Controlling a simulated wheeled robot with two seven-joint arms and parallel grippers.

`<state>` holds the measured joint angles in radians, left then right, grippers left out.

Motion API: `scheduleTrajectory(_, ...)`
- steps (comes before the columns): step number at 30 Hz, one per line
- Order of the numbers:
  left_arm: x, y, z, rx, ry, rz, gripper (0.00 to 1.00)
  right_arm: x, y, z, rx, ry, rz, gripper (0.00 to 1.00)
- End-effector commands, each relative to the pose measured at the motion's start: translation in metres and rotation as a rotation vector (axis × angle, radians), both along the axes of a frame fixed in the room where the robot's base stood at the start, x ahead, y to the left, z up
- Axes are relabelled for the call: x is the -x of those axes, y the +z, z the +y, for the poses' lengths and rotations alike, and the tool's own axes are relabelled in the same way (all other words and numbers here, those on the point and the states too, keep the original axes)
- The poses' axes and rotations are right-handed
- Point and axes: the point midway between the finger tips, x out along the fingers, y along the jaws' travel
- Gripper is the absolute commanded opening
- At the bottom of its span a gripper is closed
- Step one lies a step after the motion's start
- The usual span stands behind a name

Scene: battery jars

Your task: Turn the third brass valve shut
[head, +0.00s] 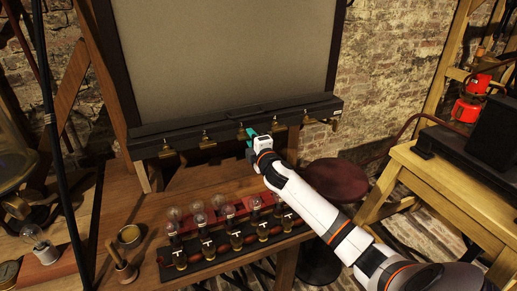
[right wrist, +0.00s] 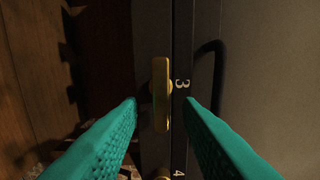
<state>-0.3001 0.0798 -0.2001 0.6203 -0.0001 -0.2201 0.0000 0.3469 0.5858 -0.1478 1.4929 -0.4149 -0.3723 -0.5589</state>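The third brass valve (right wrist: 161,92) is in the middle of the right wrist view, beside a white "3" on a black bar. Its brass handle lies lengthwise along the bar in that view. In the head view the valve (head: 241,131) shows just left of my right gripper (head: 251,143). The two teal fingers of my right gripper (right wrist: 160,103) are apart, one on each side of the handle, with visible gaps. I cannot tell how deep the handle sits between them. My left gripper is not in view.
More brass valves, such as one at left (head: 206,139) and one at right (head: 276,123), line the black bar (head: 170,131) under a grey panel (head: 225,50). A rack (head: 190,268) with several glass bulbs stands below. A wooden table (head: 440,180) is at right.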

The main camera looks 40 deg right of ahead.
Motion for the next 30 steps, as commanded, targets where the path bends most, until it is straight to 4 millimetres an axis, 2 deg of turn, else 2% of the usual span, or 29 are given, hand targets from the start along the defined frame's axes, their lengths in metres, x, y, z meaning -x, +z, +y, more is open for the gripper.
scheduleTrajectory(15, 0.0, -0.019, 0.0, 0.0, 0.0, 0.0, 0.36, 0.092, -0.003, 0.022, 0.0, 0.001, 0.002, 0.32)
scheduleTrajectory(21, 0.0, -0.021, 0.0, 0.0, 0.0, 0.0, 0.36, 0.107, -0.001, 0.025, -0.001, 0.0, 0.002, 0.32)
scheduleTrajectory(30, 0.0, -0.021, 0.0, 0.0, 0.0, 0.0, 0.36, 0.109, 0.0, 0.026, -0.001, -0.001, 0.001, 0.32)
